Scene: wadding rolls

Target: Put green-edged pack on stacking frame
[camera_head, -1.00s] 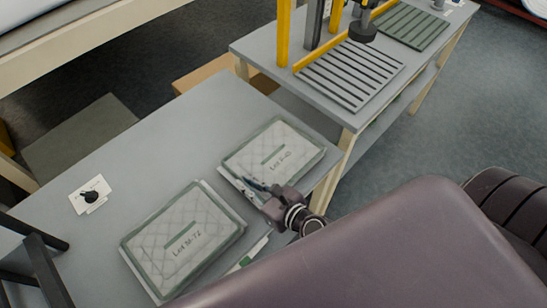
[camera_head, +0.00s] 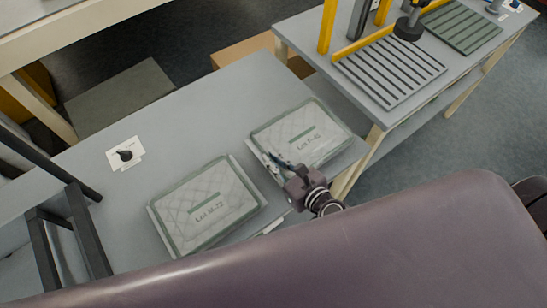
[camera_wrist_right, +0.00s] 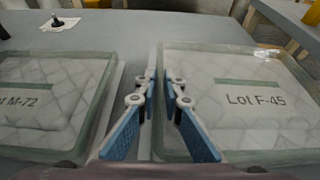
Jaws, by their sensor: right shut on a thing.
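Two flat, clear-wrapped quilted packs with green edges lie on the near grey table. The pack marked Lot F-45 (camera_head: 318,128) is on the right; in the right wrist view it fills the right side (camera_wrist_right: 245,75). The pack marked Lot M-72 (camera_head: 205,197) lies to its left, also at left in the wrist view (camera_wrist_right: 45,110). My right gripper (camera_head: 272,163) is shut on the near-left edge of the Lot F-45 pack, its blue fingers (camera_wrist_right: 165,90) in the gap between the packs. A stacking frame with yellow posts (camera_head: 326,28) and a grey slatted base (camera_head: 392,72) stands on the far table. My left gripper is out of view.
A green slatted panel (camera_head: 462,28) lies beyond the grey slats. A gap separates the near table (camera_head: 215,110) from the far table (camera_head: 300,35). A white card with a black knob (camera_head: 124,154) lies at the left. Black bars (camera_head: 65,235) stand at the left edge.

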